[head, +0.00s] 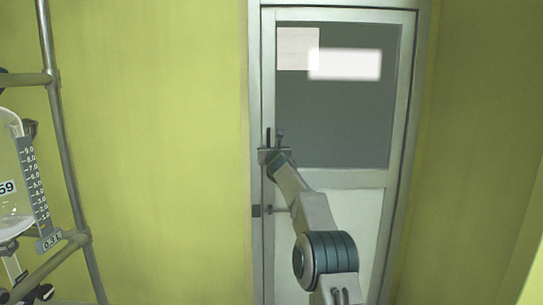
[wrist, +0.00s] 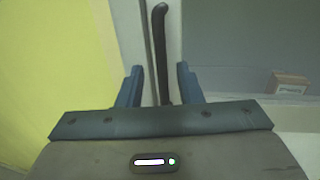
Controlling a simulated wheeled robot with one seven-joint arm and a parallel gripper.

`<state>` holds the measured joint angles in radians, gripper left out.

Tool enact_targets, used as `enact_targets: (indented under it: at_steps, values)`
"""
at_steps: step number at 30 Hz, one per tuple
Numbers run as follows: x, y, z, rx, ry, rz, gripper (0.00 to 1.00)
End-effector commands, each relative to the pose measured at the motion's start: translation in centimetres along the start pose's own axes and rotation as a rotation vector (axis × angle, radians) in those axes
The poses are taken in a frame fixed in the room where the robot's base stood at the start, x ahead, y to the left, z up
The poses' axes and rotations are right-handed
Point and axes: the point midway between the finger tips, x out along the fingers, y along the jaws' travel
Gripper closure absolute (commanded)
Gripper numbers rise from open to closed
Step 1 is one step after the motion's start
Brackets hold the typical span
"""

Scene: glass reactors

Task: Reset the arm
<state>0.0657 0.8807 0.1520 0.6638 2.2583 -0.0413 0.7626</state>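My arm reaches forward to the white-framed door (head: 345,178), and my gripper (head: 274,135) is at the left side of that door. In the wrist view my gripper (wrist: 159,70) has its two blue fingers spread apart. A dark upright bar handle (wrist: 160,35) shows between and beyond the fingers, with a gap on each side. I cannot tell how deep between the fingers it sits. The door looks shut in its frame.
A yellow-green wall (head: 160,130) flanks the door. At the far left stand a metal tube frame (head: 62,130) and a glass vessel (head: 12,180) with a numbered scale (head: 35,185).

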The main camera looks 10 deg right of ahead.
Motion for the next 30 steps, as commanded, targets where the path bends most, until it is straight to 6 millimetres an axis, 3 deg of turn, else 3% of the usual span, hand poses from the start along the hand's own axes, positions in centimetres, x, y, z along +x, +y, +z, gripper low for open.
enact_targets:
  at_steps: [13,17,20,24,30]
  values:
    - [-0.2,-0.8,0.1,-0.003,0.000,-0.008,0.67]
    - [-1.0,0.1,2.2,-0.082,-0.008,0.013,0.67]
    - [-2.7,1.6,5.5,-0.244,-0.022,0.057,0.67]
    - [-6.6,4.8,10.1,-0.566,-0.040,0.161,0.67]
    - [-13.7,8.5,13.7,-1.025,-0.055,0.348,0.67]
